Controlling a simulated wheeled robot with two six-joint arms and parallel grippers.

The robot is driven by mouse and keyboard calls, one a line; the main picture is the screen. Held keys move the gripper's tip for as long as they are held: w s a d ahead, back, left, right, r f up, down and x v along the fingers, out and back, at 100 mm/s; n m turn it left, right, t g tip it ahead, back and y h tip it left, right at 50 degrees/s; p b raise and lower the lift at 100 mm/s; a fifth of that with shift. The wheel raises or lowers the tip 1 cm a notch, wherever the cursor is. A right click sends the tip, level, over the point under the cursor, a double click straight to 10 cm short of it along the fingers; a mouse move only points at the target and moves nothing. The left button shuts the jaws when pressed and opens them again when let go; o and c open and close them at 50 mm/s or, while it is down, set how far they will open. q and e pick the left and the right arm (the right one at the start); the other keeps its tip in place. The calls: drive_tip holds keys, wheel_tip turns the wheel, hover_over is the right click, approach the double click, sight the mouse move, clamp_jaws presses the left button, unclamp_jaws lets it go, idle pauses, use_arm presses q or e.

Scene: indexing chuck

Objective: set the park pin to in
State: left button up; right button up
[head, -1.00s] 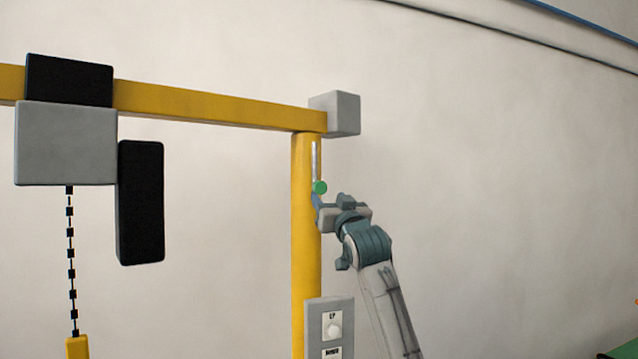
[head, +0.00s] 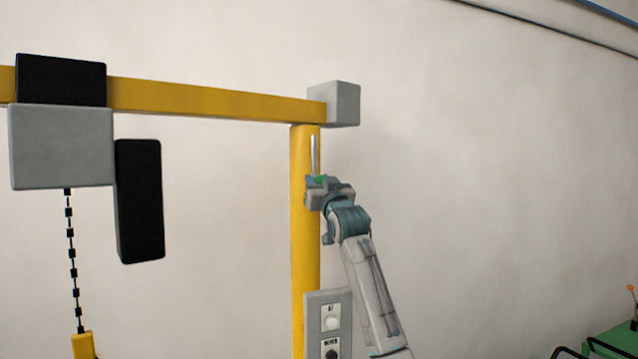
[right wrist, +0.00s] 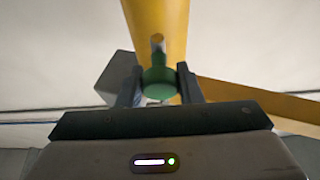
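The park pin's green knob (right wrist: 158,80) sits on a silver rod near the top of the yellow post (head: 304,240). In the head view a bit of the green knob (head: 319,181) shows between the fingers of my right gripper (head: 320,185), below the silver rod (head: 314,152). In the right wrist view the two dark fingers of my right gripper (right wrist: 159,85) flank the knob closely and look shut on it, with no clear gap. My left gripper is in neither view.
A grey block (head: 342,104) joins the post to the yellow beam (head: 210,103). A grey button panel (head: 343,294) is lower on the post. At left a grey hoist box (head: 60,147) hangs from the beam with a chain (head: 71,240). Open room lies right of the post.

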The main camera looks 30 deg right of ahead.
sight(315, 162)
clamp_jaws()
wheel_tip(315, 162, up, 4)
drive_tip(key=shift+f+p, duration=0.15)
drive_tip(key=shift+p, duration=0.65)
drive_tip(key=shift+s, duration=0.15)
drive_tip(key=o, duration=0.8)
unclamp_jaws()
drive_tip(key=shift+f, duration=0.15)
